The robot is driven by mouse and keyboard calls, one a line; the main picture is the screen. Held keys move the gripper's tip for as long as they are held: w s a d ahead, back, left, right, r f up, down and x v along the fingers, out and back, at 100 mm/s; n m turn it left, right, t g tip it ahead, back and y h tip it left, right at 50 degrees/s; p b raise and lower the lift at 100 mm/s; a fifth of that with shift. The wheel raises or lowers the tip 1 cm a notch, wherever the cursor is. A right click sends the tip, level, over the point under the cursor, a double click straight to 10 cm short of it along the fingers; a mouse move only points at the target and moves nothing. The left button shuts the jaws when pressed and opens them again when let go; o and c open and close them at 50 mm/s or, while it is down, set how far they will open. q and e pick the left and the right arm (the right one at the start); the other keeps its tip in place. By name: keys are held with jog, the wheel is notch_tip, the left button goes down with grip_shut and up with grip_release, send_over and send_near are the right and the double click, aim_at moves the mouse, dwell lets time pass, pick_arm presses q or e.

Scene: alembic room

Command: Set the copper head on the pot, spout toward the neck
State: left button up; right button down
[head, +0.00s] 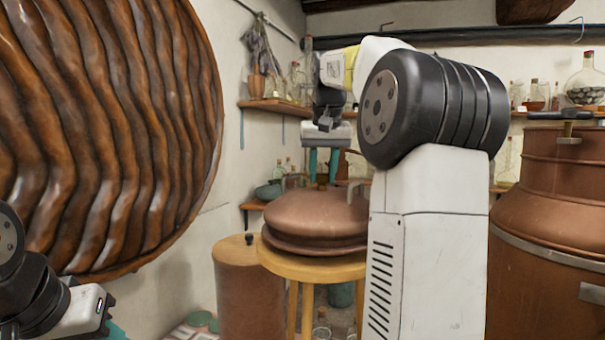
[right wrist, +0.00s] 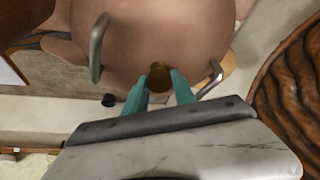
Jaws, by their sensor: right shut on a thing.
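The copper head (head: 312,218), a wide reddish-brown dome, rests on a round wooden stool (head: 290,265). Its curved metal handles show in the right wrist view, one (right wrist: 98,48) at upper left and one (right wrist: 212,80) at right. I cannot make out its spout. My right gripper (head: 322,180) points down at the dome's top, its teal fingers shut on the brass knob (right wrist: 160,76). A large copper vessel (head: 550,205), likely the pot, stands at the right; its neck is not clear. My left gripper (head: 115,330) is cut off at the lower left edge.
A copper drum (head: 248,290) with a pale top and small black knob stands left of the stool. A huge ribbed brown disc (head: 110,130) fills the left. A wall shelf (head: 275,106) is behind. My right arm blocks the space between stool and pot.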

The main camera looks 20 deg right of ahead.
jog(key=shift+f, duration=0.1)
dwell(0.6)
jog(key=c, duration=0.9)
grip_release()
jog(key=shift+c, duration=0.2)
jog(key=shift+f, duration=0.15)
